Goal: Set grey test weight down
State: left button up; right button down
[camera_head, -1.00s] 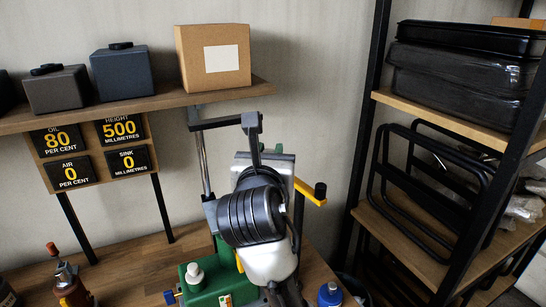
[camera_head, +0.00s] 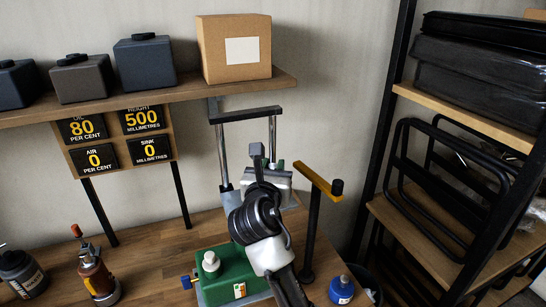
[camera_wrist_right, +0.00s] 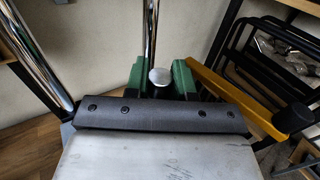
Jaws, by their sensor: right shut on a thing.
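The grey test weight (camera_wrist_right: 160,77) shows in the right wrist view as a small round metal piece with a flat top. It sits between the two green fingers of my right gripper (camera_wrist_right: 162,83), which are shut on it. In the head view my right gripper (camera_head: 279,168) is above the wooden bench, behind the green base, near the chrome posts. There its own wrist and body hide the weight. What lies directly under the weight is hidden. My left gripper is not in view.
Chrome posts under a black crossbar (camera_head: 246,115) stand close to the gripper. A yellow lever (camera_head: 317,179) is to its right. A green base (camera_head: 228,268) is in front. Dark containers and a cardboard box (camera_head: 234,50) stand on the shelf above. The bench's left middle is clear.

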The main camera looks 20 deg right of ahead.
jog(key=shift+r, duration=0.2)
jog(key=c, duration=1.2)
grip_release()
jog(key=shift+f, duration=0.25)
jog(key=shift+o, duration=1.2)
jog(key=shift+s+r, duration=0.1)
jog(key=shift+s, duration=0.05)
jog(key=shift+s+a+r, duration=0.1)
jog(key=shift+s+a, duration=0.15)
jog(key=p+v, duration=0.4)
jog(key=v, duration=0.7)
jog(key=shift+s, duration=0.2)
